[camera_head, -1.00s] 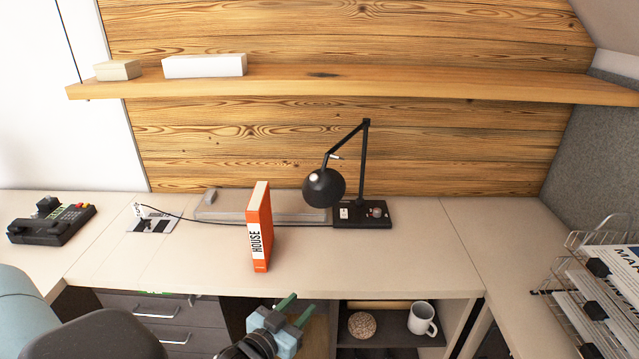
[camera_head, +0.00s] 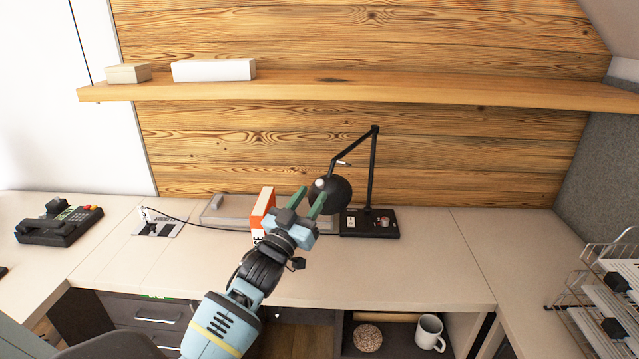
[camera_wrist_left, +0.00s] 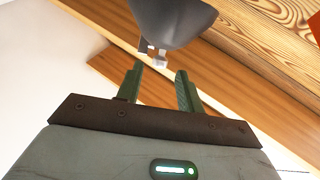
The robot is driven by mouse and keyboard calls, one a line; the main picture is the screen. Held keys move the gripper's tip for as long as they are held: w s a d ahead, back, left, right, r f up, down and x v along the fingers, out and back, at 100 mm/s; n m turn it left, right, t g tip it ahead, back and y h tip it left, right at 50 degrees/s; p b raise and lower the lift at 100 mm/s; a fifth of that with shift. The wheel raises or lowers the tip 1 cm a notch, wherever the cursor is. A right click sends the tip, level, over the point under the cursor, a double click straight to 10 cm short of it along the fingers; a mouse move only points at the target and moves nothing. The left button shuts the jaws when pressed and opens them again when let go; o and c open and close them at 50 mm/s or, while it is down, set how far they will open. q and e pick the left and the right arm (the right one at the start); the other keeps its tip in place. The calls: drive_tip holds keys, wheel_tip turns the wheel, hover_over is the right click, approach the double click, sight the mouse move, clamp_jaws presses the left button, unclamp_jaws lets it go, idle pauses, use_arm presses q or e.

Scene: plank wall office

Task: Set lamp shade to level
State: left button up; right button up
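The black desk lamp (camera_head: 372,180) stands on its dark base, and its round shade (camera_head: 338,192) hangs from the jointed arm, opening not visible from here. My left gripper (camera_head: 311,197) is raised in front of the shade, its green fingers apart with nothing between them. One finger overlaps the shade's lower left in the head view; I cannot tell whether it touches. In the left wrist view the shade (camera_wrist_left: 172,18) shows as a grey dome just beyond the open fingers (camera_wrist_left: 160,88). My right gripper is not in view.
An orange book (camera_head: 262,208) stands on the desk, partly hidden behind my left gripper. A wooden shelf (camera_head: 420,90) runs above the lamp. A black phone (camera_head: 60,226) sits at the left, a wire rack (camera_head: 590,285) at the right. The desk right of the lamp is clear.

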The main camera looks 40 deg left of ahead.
sight(318, 187)
use_arm(q)
drive_tip(key=shift+x, duration=2.6)
drive_tip(key=shift+c, duration=0.3)
clamp_jaws()
